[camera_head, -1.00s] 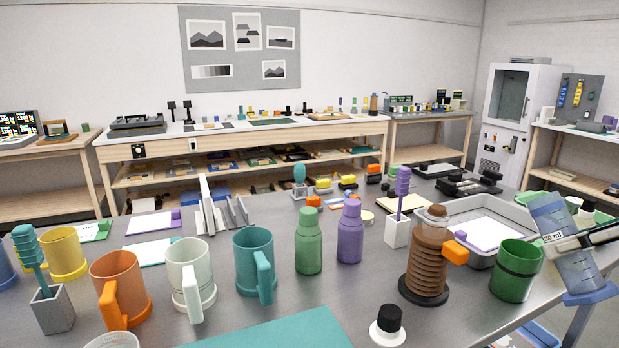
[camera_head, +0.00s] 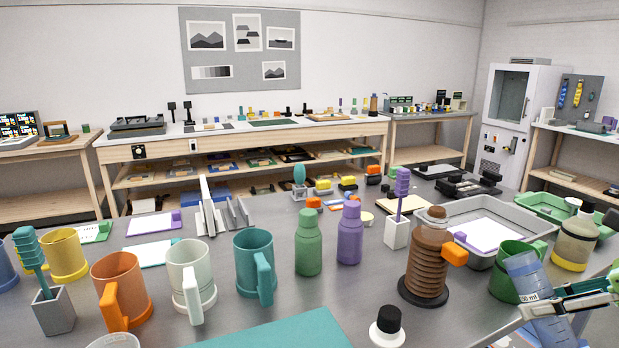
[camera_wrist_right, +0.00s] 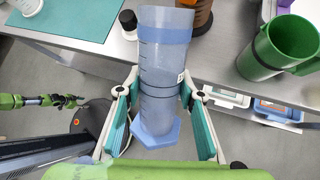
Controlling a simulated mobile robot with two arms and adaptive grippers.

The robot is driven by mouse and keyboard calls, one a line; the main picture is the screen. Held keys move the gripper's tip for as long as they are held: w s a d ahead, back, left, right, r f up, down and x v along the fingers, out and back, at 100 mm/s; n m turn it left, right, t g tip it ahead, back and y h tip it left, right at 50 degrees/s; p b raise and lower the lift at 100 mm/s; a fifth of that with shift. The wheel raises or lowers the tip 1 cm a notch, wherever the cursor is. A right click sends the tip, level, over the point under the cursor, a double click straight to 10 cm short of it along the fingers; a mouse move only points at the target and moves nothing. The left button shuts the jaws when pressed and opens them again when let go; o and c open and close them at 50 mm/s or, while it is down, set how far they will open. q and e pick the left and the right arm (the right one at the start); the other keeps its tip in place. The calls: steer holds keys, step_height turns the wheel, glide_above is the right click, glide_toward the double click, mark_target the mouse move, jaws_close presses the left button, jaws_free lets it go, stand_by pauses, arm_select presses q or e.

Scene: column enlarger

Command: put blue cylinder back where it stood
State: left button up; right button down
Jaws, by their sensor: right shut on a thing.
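The blue cylinder (camera_head: 541,300) is a translucent blue measuring cylinder with dark marks and a hexagonal foot. My right gripper (camera_head: 562,304) is shut around its body and holds it tilted at the right front of the bench in the head view. In the right wrist view the cylinder (camera_wrist_right: 163,62) is between the teal fingers of the gripper (camera_wrist_right: 160,92), its foot beyond the bench edge over the floor. My left gripper (camera_wrist_right: 72,102) appears small at the left of the right wrist view; its jaw state is unclear. It is out of the head view.
A green mug (camera_head: 507,262) stands just behind the cylinder, partly covered by it. A brown ribbed bottle (camera_head: 428,262) and a black-capped white jar (camera_head: 387,328) stand to the left. A yellowish bottle (camera_head: 575,240) and grey tray (camera_head: 480,212) are behind. Bare bench shows between jar and mug.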

steer(key=s+a+f, duration=0.2)
steer(key=a+f, duration=0.1)
steer(key=a, duration=0.3)
steer(key=s+a+f+n, duration=0.1)
steer(key=s+a+f, duration=0.2)
steer(key=a, duration=0.4)
steer(key=s+a+f+g+p, duration=0.1)
steer(key=s+a+f, duration=0.1)
steer(key=a+f, duration=0.3)
steer(key=shift+s+a+y, duration=0.25)
steer(key=shift+a+y, duration=0.15)
steer(key=shift+a, duration=0.25)
steer(key=shift+n, duration=0.3)
